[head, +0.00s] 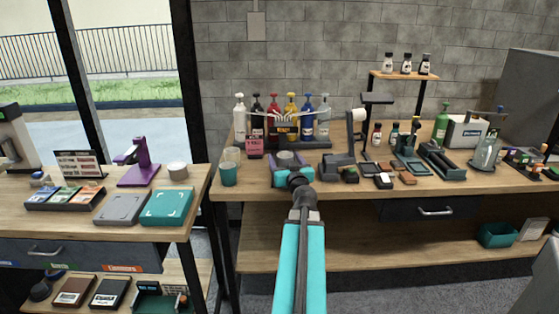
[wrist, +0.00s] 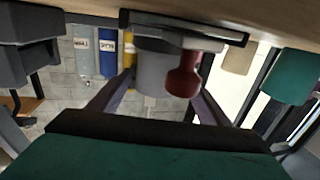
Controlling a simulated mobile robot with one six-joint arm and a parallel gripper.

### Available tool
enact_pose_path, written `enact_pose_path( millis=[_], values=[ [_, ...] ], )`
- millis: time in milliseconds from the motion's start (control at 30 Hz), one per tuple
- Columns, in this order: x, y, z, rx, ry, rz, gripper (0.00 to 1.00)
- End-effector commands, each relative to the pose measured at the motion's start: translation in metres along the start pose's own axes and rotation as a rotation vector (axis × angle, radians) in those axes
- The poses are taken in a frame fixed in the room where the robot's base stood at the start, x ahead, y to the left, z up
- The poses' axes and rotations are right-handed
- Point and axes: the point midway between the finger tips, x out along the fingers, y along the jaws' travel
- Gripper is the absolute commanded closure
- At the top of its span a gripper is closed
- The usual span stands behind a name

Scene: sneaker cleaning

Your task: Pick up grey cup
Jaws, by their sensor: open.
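The grey cup (wrist: 152,72) shows upside down in the wrist view, just under the dark edge of its stand. A dark red rounded thing (wrist: 184,76) overlaps its right side there. My gripper (wrist: 160,92) is open, with one finger on each side of the grey cup and the red thing. I cannot tell whether the fingers touch either one. In the head view my gripper (head: 293,170) is at the table's front edge, and the cup there is partly hidden by it.
A teal cup (head: 229,174) stands left of my gripper, also seen in the wrist view (wrist: 292,76), with a beige cup (wrist: 238,58) beside it. Several coloured bottles (head: 290,116) stand behind. Dark tools (head: 337,166) sit close on the right.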

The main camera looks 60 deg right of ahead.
Motion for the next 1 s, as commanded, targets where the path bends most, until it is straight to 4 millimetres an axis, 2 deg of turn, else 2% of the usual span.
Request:
enact_pose_path(
  millis=[200,767,800,867,1000],
  values=[
    [0.01,0.0114,-0.0006,0.001,0.0,0.007,0.29],
    [0.0107,0.0064,0.0002,0.0,0.0,0.001,0.29],
    [0.0107,0.0061,0.0002,0.0,0.0,0.001,0.31],
    [0.0108,0.0058,0.0003,0.0,0.0,0.001,0.41],
    [0.0108,0.0054,0.0002,0.0,0.0,0.0,0.64]
  ],
)
